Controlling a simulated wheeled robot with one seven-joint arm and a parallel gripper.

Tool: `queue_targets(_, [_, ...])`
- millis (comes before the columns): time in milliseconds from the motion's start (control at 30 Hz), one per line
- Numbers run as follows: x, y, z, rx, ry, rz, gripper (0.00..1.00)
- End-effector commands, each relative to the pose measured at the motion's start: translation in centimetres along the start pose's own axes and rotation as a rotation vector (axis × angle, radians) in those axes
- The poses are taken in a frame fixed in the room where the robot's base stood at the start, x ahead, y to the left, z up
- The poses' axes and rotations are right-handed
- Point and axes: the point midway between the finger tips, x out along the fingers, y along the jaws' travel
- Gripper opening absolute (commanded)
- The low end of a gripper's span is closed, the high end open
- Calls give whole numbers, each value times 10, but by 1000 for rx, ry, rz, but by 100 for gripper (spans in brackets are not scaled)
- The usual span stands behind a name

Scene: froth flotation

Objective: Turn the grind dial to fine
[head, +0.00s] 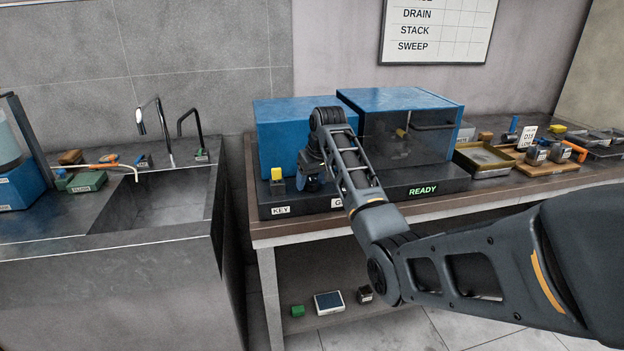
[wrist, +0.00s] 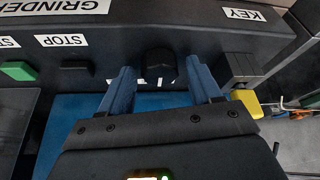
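The grind dial (wrist: 160,64) is a black knob on the dark grinder panel, seen upside down in the wrist view. My gripper (wrist: 161,76) is open, with its two blue fingers on either side of the dial and a visible gap to each side. A white marking shows partly behind the dial, too covered to read. In the head view my gripper (head: 312,182) is at the front of the blue grinder (head: 285,125), and my arm hides the dial and most of its label.
A yellow key (head: 277,174) stands close beside my gripper; it also shows in the wrist view (wrist: 247,103). A green button (wrist: 19,71) and a black stop button (wrist: 76,71) are on the panel's other side. A lit READY display (head: 423,190) is on the base.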

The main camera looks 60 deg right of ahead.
Motion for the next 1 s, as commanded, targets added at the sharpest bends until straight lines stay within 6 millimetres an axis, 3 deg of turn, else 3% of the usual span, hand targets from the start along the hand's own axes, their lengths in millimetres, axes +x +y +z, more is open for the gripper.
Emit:
queue_targets(67, [0,0,0,0,0,0,55])
queue_targets(533, [0,0,0,0,0,0,11])
queue_targets(1000, [0,1,0,-115,-1,-49,11])
